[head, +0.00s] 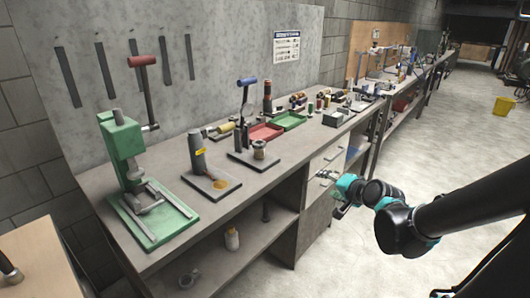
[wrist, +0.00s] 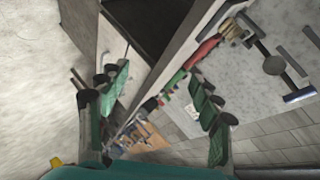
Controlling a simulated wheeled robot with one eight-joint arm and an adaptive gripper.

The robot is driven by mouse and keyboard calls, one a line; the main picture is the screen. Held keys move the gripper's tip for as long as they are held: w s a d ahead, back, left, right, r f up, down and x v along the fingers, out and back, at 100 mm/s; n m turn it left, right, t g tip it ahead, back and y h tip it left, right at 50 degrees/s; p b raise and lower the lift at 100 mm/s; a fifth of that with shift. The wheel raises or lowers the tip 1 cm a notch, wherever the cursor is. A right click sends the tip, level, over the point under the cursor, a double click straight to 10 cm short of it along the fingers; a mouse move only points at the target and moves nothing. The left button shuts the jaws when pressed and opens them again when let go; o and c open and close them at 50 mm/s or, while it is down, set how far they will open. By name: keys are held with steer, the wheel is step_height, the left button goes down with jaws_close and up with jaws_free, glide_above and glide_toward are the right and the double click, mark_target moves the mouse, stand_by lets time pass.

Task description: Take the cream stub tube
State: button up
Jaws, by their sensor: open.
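I cannot surely pick out the cream stub tube. A small cream-yellow cylinder (head: 224,128) lies on the bench left of the red tray in the head view and may be it. Other small tubes by the trays are too small to tell apart. My gripper (head: 332,194) is open and empty, in front of the bench's drawers and below the top's front edge, well right of that cylinder. In the wrist view my gripper (wrist: 160,95) shows its two fingers spread, with the bench tilted and partly hidden behind them.
The bench (head: 300,160) carries a green press (head: 125,150), a grey post on a plate (head: 198,155), a blue-handled lever tool (head: 246,115), a red tray (head: 262,133) and a green tray (head: 289,121).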

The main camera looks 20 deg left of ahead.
steer(key=w+a+r+m+t+y, duration=0.1)
steer(key=a+r+m+t+y, duration=0.1)
steer(key=a+r+m, duration=0.45)
steer(key=w+a+r+m+t+y, duration=0.2)
steer(key=a+m+t, duration=0.15)
steer(key=a, duration=0.65)
steer(key=m+t+h, duration=0.2)
steer(key=m+h, duration=0.3)
steer(key=m, duration=1.2)
glide_toward(259, 152)
steer(key=v, duration=0.5)
steer(key=shift+a+r, duration=0.1)
steer(key=shift+r, duration=0.3)
steer(key=shift+w+a+f+h, duration=0.1)
steer(key=shift+w+h, duration=0.15)
steer(key=shift+h, duration=0.15)
steer(key=x, duration=1.6)
steer(key=shift+w+a+f, duration=0.15)
steer(key=shift+w+a, duration=0.15)
steer(key=shift+a, duration=0.05)
steer(key=shift+c, duration=0.4)
steer(key=c, duration=1.3)
